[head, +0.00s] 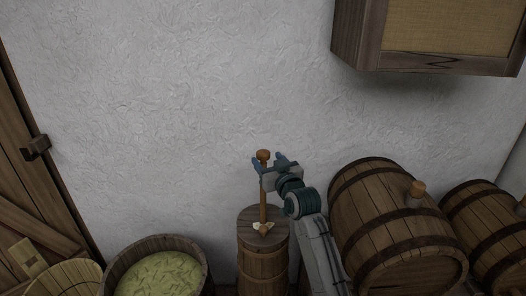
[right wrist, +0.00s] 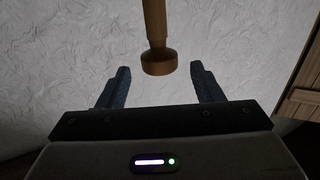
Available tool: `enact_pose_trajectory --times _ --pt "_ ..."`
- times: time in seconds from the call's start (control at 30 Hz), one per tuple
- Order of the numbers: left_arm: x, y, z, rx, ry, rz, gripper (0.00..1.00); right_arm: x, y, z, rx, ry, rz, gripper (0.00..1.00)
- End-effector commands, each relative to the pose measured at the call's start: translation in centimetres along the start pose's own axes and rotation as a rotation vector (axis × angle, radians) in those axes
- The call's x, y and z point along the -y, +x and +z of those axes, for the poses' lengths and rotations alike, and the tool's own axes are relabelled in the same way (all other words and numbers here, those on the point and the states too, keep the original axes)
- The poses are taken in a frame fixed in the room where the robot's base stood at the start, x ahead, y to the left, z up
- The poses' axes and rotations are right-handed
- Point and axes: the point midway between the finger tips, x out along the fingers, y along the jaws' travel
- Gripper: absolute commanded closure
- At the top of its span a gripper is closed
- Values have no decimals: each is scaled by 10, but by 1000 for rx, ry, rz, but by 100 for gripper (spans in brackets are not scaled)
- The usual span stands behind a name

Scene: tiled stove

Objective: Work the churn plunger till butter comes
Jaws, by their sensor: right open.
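The wooden churn (head: 262,262) stands upright against the wall, with a round lid on top. Its plunger (head: 263,207) rises through the lid as a thin upright rod with a round knob on top. Pale bits, perhaps butter, lie on the lid (head: 262,227) around the rod. My right gripper (head: 268,163) is open near the knob, at the top of the rod. In the right wrist view the knob of the plunger (right wrist: 159,62) shows between the two open fingers (right wrist: 160,82), with clear space on both sides. My left gripper is not in view.
A tub of green shreds (head: 160,275) stands left of the churn, with another wooden tub (head: 62,280) beside it. A large barrel (head: 390,220) lies right of my arm, another (head: 492,225) beyond it. A cabinet (head: 430,38) hangs at the upper right.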

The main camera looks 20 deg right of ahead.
Motion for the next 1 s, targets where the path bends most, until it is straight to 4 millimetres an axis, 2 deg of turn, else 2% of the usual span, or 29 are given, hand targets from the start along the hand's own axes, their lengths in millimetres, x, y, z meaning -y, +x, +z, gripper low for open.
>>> enact_pose_trajectory --times 0.1,0.3,0.67,0.9,1.0 --pt "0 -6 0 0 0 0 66 0 21 -2 1 0 0 40" --pt "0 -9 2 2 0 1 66 0 40 0 1 0 0 40" --pt "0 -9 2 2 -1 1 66 0 45 0 1 0 0 40" --pt "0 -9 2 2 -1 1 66 0 45 0 1 0 0 85" --pt "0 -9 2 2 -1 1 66 0 45 0 1 0 0 100"
